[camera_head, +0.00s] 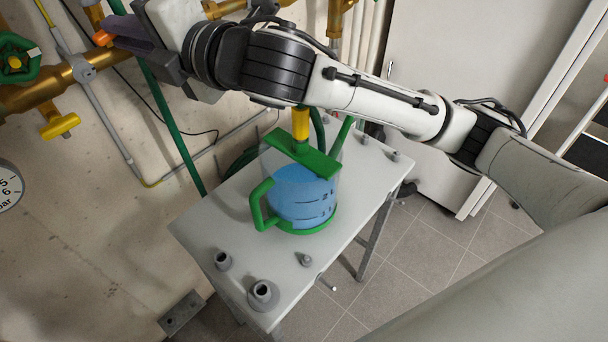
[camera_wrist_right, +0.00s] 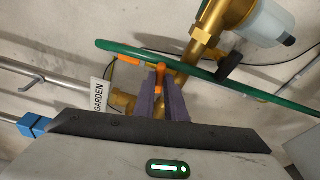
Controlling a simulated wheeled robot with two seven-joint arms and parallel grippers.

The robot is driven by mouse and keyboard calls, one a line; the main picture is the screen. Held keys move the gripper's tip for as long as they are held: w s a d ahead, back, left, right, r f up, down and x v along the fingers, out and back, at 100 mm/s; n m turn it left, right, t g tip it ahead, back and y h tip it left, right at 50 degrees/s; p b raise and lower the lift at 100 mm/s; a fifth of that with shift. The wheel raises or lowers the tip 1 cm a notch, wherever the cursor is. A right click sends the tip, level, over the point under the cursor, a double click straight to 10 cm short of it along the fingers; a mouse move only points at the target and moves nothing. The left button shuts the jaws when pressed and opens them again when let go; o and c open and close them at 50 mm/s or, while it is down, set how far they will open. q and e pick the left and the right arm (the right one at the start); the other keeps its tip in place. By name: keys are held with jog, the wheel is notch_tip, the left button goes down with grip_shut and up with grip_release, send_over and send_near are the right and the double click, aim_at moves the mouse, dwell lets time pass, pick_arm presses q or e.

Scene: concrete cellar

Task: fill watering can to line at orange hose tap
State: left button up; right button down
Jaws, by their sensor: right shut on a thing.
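The watering can (camera_head: 298,205) stands upright on a light table. It has clear walls, a green base, handle and spout. Blue water (camera_head: 300,185) fills much of it, and dark level marks show on its right side; which one is the fill line I cannot tell. A yellow hose end (camera_head: 300,122) points down above the can's green top piece. My right gripper (camera_head: 118,38) is at the wall pipes, shut on the orange tap handle (camera_head: 102,38). In the right wrist view its purple fingers (camera_wrist_right: 163,95) close around the orange handle (camera_wrist_right: 160,72). My left gripper is not in view.
The table (camera_head: 220,225) carries several small grey fittings. A green hose (camera_head: 170,125) runs down the wall. A GARDEN label (camera_wrist_right: 100,97) hangs beside the tap. A green handwheel (camera_head: 15,60), a yellow lever (camera_head: 60,125) and a gauge (camera_head: 8,186) are at left.

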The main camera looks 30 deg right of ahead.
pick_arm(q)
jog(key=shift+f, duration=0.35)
pick_arm(e)
jog(key=shift+f+m, duration=0.15)
jog(key=shift+m, duration=0.45)
jog(key=shift+m+t, duration=0.3)
jog(key=shift+m, duration=0.3)
jog(key=c, duration=1.6)
grip_release()
